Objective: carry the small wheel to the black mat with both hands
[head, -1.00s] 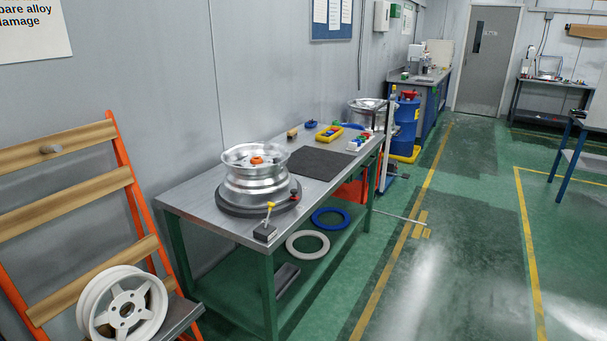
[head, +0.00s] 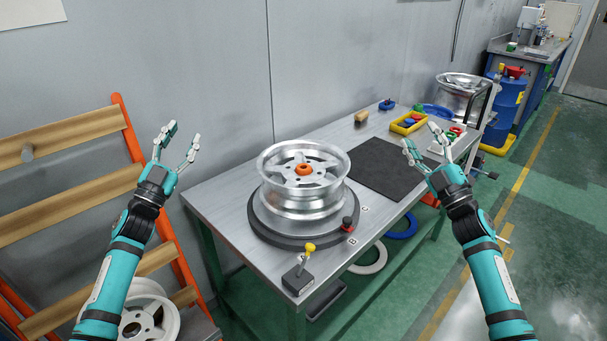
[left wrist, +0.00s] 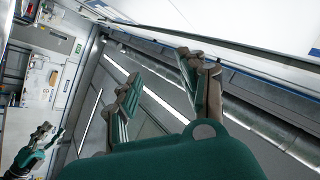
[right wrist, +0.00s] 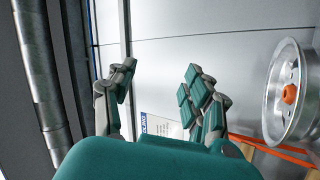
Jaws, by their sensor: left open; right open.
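The small silver wheel (head: 304,180) lies flat on a round dark base (head: 262,231) on the metal table, with an orange piece at its hub. It also shows at the right edge of the right wrist view (right wrist: 284,92). The black mat (head: 388,168) lies bare on the table to the right of the wheel. My left gripper (head: 180,148) is open and empty, raised to the left of the wheel. It also shows in the left wrist view (left wrist: 158,90). My right gripper (head: 427,145) is open and empty, raised to the right of the wheel, overlapping the mat's right edge in the picture.
A yellow tray (head: 408,122) and a wooden block (head: 361,117) sit behind the mat. A white wheel (head: 150,318) rests on the wooden rack at lower left.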

